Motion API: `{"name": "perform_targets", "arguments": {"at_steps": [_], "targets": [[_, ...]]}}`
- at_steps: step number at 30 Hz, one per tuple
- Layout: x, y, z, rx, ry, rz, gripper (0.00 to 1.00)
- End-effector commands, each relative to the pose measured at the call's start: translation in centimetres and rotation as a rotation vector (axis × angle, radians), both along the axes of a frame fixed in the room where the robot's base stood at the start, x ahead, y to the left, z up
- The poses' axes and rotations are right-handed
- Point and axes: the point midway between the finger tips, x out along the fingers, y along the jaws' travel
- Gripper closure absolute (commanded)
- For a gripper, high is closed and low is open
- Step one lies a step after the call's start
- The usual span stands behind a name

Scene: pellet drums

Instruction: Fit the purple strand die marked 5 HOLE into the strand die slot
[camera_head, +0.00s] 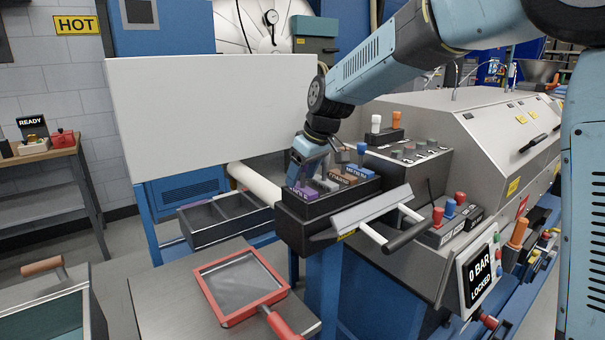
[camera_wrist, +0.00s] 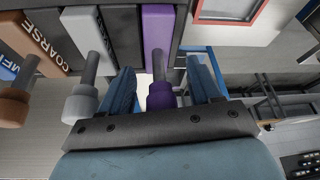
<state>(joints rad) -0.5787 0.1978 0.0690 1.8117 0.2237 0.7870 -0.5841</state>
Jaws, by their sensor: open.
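The purple strand die (camera_head: 303,193) stands in a black rack (camera_head: 300,226) with other dies. Its lettering is too small to read in the head view, and no marking shows on the purple block (camera_wrist: 157,28) in the wrist view. Its stem and purple knob (camera_wrist: 160,96) point toward my wrist. My gripper (camera_head: 309,166) is over the left end of the rack. In the wrist view my gripper (camera_wrist: 162,78) is open, with one blue finger on each side of the purple die's stem and a gap visible on both sides. I cannot make out the strand die slot.
A brown COARSE die (camera_wrist: 42,45) and a grey die (camera_wrist: 85,28) stand close beside it. A panel (camera_head: 479,277) reads 0 BAR LOCKED. A white board (camera_head: 210,110) stands left; a red-framed screen (camera_head: 240,285) lies below.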

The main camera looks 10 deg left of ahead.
Motion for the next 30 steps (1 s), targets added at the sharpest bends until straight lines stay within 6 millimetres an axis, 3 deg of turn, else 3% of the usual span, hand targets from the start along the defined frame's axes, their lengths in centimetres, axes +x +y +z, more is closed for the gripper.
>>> {"name": "perform_targets", "arguments": {"at_steps": [8,24,30], "targets": [[-0.1,-0.3,0.7,-0.001,0.000,0.000,0.37],[-1.8,-3.7,9.8,0.001,-0.002,0.000,0.37],[-2.1,-4.5,11.9,0.001,-0.001,-0.001,0.37]]}}
